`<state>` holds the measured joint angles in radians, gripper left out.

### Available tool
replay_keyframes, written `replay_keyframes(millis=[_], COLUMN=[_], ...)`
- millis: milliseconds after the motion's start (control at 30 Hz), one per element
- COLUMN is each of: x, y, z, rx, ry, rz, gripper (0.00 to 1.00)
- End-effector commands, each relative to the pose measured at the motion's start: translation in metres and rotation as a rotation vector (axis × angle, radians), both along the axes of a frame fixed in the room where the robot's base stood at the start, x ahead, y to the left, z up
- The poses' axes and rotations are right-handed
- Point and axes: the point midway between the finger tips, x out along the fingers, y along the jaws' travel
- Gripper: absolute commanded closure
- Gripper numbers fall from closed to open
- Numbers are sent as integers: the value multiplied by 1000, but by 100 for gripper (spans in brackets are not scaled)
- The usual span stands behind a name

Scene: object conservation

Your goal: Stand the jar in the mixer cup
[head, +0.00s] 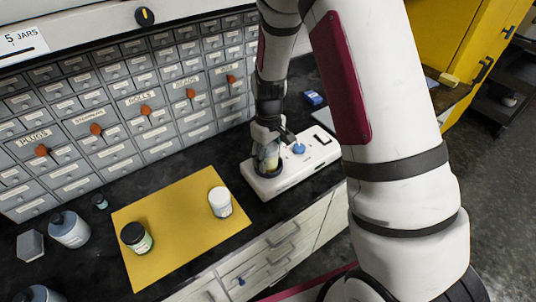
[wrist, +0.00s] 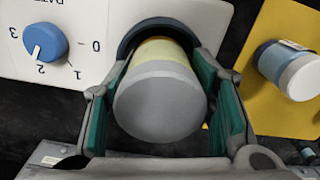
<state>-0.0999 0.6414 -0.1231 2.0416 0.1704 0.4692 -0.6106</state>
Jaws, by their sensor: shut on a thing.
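A jar with a grey lid and a yellowish body (wrist: 160,100) is between the green-padded fingers of my gripper (wrist: 165,112), which is shut on it. In the head view the jar (head: 268,157) is partly hidden by my gripper (head: 268,140). The white mixer (head: 300,175) stands on the black counter with a blue dial. Its dark round cup (head: 268,168) is right under the jar; the wrist view shows the cup's dark rim (wrist: 190,38) around the jar's far end. The jar's bottom is hidden, so I cannot tell whether it rests on the cup floor.
A yellow mat (head: 180,235) left of the mixer holds a white jar (head: 220,202) and a dark-lidded jar (head: 137,238). More containers stand at the left, including a grey-blue jar (head: 69,230). A drawer cabinet (head: 120,110) lines the back. A small blue item (head: 313,98) lies behind the mixer.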

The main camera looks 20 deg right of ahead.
Motion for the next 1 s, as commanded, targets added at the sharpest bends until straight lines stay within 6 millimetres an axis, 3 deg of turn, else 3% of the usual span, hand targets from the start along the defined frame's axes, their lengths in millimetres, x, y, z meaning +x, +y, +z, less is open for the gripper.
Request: replay_keyframes(millis=[33, 67, 133, 567, 767, 1000], x=[0, 0, 0, -1, 2, 2], y=[0, 0, 0, 1, 0, 0], z=[-2, -2, -1, 6, 33, 81], rx=[0, 0, 0, 0, 1, 0], ry=[0, 0, 0, 0, -4, -5], rz=[0, 0, 0, 1, 0, 0], gripper=[86, 45, 30, 30, 30, 30])
